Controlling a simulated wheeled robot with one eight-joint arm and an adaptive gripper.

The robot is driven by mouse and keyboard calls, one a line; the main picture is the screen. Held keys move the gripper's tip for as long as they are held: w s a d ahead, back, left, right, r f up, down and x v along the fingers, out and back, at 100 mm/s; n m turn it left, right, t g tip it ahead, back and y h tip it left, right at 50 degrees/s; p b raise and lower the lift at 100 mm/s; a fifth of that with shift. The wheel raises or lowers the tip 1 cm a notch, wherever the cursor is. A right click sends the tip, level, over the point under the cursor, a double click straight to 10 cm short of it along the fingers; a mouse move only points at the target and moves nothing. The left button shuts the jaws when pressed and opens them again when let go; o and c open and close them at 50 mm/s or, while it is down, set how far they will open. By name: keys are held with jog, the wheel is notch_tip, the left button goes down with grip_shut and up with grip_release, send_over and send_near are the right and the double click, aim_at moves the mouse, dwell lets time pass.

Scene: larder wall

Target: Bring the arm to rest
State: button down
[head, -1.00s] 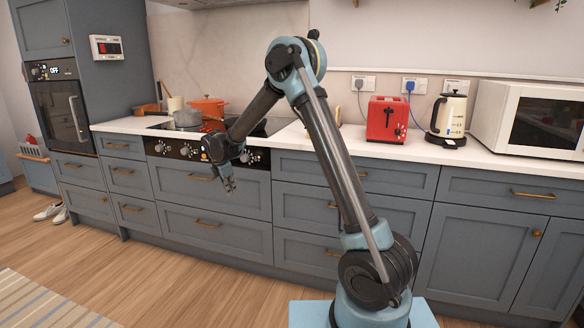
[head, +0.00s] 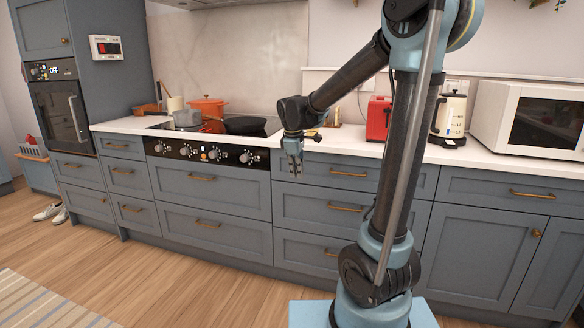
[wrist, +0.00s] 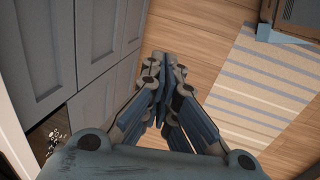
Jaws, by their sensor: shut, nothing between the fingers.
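My gripper (head: 293,165) hangs pointing down in front of the counter drawers, just left of the red toaster in the head view. Its fingers are shut and empty. In the wrist view my gripper (wrist: 166,62) shows closed fingers above the wooden floor, beside the grey-blue cabinet fronts. My arm rises from its base at the lower right and bends over at the top edge of the head view. The elbow is partly cut off there.
The counter (head: 340,144) holds a red toaster (head: 378,118), partly hidden by my arm, a cream kettle (head: 450,116) and a white microwave (head: 530,115). Pots, including an orange one (head: 207,106), and a dark pan (head: 245,125) stand on the hob. A striped rug (head: 40,300) lies on open floor.

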jog(key=s+d+f+m, duration=0.1)
jog(key=s+d+m, duration=0.6)
jog(key=s+d, duration=0.7)
jog(key=s+d+f+m, duration=0.1)
jog(key=s+f+m, duration=0.2)
jog(key=s, duration=0.4)
jog(key=s+d+f+m+y, duration=0.1)
jog(key=s+d+f+m, duration=0.1)
jog(key=s+f+m, duration=0.2)
jog(key=s+f, duration=0.1)
jog(key=s, duration=0.2)
jog(key=shift+s+f, duration=0.35)
jog(key=shift+d, duration=0.1)
jog(key=shift+w+f, duration=0.2)
jog(key=shift+w, duration=0.25)
